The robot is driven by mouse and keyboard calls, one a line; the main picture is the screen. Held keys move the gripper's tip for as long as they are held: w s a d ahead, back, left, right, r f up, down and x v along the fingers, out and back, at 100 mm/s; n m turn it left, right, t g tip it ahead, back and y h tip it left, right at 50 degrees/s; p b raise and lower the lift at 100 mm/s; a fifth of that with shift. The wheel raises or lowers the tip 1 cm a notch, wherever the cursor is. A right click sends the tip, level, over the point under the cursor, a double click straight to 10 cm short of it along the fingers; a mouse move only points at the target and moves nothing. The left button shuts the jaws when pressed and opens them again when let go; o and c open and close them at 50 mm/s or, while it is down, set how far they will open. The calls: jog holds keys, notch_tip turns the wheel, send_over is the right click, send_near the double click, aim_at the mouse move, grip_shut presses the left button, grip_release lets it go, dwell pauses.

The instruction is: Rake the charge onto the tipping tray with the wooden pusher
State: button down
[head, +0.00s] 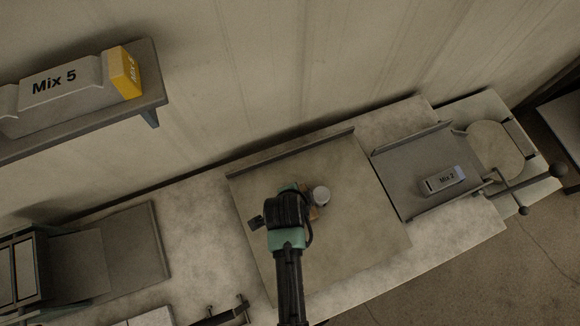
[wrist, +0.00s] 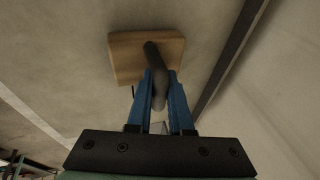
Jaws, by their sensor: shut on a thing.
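The wooden pusher (wrist: 125,58) is a flat wooden block with a dark upright handle. My gripper (wrist: 161,85) has its blue fingers shut on that handle. In the head view my gripper (head: 290,200) is over the middle of a pale board, its fingers hidden under the wrist. A brown sliver of the pusher (head: 314,213) shows beside it. A small pale round piece (head: 321,195) lies just right of the gripper; whether it touches the pusher cannot be told. A grey tray (head: 399,178), seemingly the tipping tray, lies to the right and bears a block marked Mix 2 (head: 443,181).
The pale board (head: 370,235) has a raised strip (head: 290,153) along its back. A lever with dark knobs (head: 524,182) and a round plate (head: 495,150) are beyond the tray. A shelf (head: 90,125) with Mix 5 (head: 55,82) and a yellow box (head: 124,73) hangs upper left.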

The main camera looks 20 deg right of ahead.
jog(key=shift+w+d+b, duration=0.3)
jog(key=shift+d+b, duration=0.85)
jog(key=shift+d, duration=2.9)
jog(key=shift+w+d+b, duration=0.35)
jog(key=shift+d+b, duration=0.85)
jog(key=shift+d, duration=2.8)
jog(key=shift+w+d+b, duration=0.3)
jog(key=shift+d+b, duration=0.85)
jog(key=shift+d, duration=2.9)
jog(key=shift+w+d+b, duration=0.2)
jog(key=shift+d+b, duration=1.05)
jog(key=shift+d, duration=1.1)
jog(key=shift+w+d+b, duration=0.15)
jog(key=shift+d+b, duration=1.1)
jog(key=shift+d, duration=1.05)
jog(key=shift+a+r+p, duration=0.2)
jog(key=shift+a+p, duration=0.15)
jog(key=shift+p, duration=0.3)
jog(key=shift+s+a+p, duration=0.1)
jog(key=shift+a+p, duration=0.55)
jog(key=shift+a, duration=0.05)
notch_tip(320, 180, up, 7)
jog(key=a+p, duration=0.1)
jog(key=p, duration=0.6)
jog(key=shift+f, duration=0.15)
